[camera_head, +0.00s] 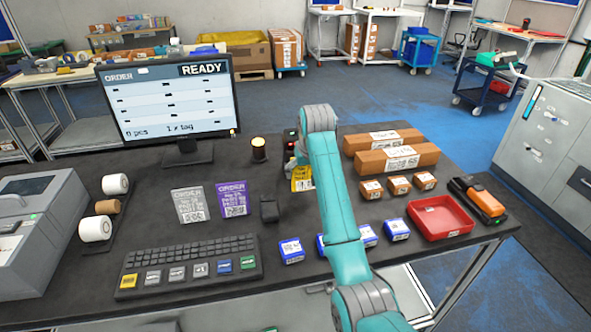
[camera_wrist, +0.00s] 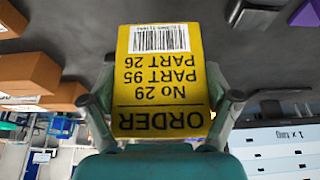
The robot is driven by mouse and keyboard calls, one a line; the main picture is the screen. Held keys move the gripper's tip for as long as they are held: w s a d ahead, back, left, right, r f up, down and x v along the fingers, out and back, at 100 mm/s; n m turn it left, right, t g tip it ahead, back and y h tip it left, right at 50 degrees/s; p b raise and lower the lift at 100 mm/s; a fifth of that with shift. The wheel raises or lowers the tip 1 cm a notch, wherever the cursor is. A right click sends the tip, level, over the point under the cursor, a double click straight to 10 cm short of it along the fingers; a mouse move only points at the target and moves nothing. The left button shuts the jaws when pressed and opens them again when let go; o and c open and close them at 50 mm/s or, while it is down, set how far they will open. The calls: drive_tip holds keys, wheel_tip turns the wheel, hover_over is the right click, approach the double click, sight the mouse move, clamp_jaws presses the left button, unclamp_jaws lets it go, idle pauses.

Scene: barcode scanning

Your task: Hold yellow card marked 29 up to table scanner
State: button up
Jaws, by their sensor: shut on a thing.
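The yellow card (camera_wrist: 160,75) is between the fingers of my gripper (camera_wrist: 163,105) in the wrist view. It reads ORDER, No 29, upside down in that picture, with a barcode on a white label at its far end. My gripper is shut on it. In the head view the card (camera_head: 301,180) shows beside my teal arm, which hides part of it and most of the gripper. A dark upright device with a small red light (camera_head: 291,139) stands just behind the card, partly hidden. I cannot tell for sure whether it is the table scanner, or whether the card touches it.
The monitor (camera_head: 165,100) reads READY. A grey card (camera_head: 189,205), a purple card (camera_head: 232,199) and a small black block (camera_head: 269,209) are left of my arm. Brown boxes (camera_head: 402,158), a red tray (camera_head: 440,217) and an orange handheld device (camera_head: 484,201) are right.

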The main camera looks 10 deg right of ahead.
sight(304, 173)
drive_tip(key=shift+w+d+f, duration=0.2)
drive_tip(key=shift+w+f, duration=0.4)
drive_tip(key=shift+w+d+f, duration=0.2)
drive_tip(key=shift+w+f, duration=0.35)
drive_tip(key=shift+f, duration=0.05)
drive_tip(key=shift+w+f, duration=0.25)
drive_tip(key=shift+f, duration=0.05)
drive_tip(key=shift+a, duration=0.1)
